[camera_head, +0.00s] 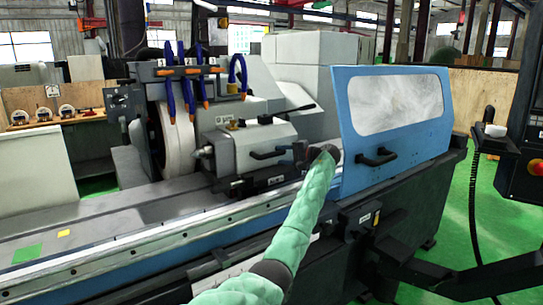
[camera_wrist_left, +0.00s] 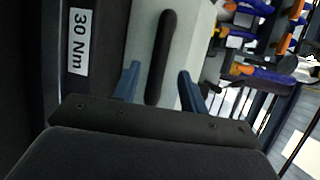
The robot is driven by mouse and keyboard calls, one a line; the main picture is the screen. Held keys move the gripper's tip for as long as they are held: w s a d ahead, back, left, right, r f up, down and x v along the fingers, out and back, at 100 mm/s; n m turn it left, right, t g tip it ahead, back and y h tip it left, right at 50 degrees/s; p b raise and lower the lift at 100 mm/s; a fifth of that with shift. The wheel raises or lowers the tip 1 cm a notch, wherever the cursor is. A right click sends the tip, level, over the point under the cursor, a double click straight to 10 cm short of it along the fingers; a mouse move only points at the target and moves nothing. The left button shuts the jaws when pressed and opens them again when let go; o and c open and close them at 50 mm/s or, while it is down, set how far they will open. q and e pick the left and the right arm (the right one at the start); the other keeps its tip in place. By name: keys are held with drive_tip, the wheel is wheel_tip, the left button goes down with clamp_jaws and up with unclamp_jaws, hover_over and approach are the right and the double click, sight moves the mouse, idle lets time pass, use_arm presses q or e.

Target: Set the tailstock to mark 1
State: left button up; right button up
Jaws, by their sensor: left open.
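The tailstock (camera_head: 252,142) is a grey block with a black lever on top, on the grinder's bed near the middle of the head view. A black bar handle (camera_head: 268,154) is on its front face; this handle also shows in the left wrist view (camera_wrist_left: 161,58). My left gripper (camera_head: 296,156) is open at the tailstock's right front. In the left wrist view, its two blue fingers (camera_wrist_left: 160,90) stand on either side of the handle's near end, apart from each other. Contact cannot be told. My right gripper is not in view. No mark numbered 1 is readable.
A "30 Nm" label (camera_wrist_left: 78,42) is beside the handle. The blue sliding door (camera_head: 390,165) with a window stands to the right. The grinding wheel (camera_head: 176,140) and blue hoses are behind left. The bed left of the tailstock is clear, with green (camera_head: 27,253) and yellow (camera_head: 64,233) patches.

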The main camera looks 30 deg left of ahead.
sight(275, 155)
use_arm(q)
drive_tip(key=a, duration=0.2)
drive_tip(key=a+f+p, duration=0.1)
drive_tip(key=a, duration=0.4)
drive_tip(key=shift+w+f+p, duration=0.1)
drive_tip(key=shift+f+p, duration=0.15)
drive_tip(key=shift+p, duration=0.1)
drive_tip(key=shift+a, duration=0.25)
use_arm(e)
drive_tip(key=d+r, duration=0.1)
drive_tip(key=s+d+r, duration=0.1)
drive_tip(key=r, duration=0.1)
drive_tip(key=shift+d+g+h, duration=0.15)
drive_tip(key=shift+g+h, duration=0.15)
use_arm(q)
drive_tip(key=shift+f, duration=0.1)
clamp_jaws()
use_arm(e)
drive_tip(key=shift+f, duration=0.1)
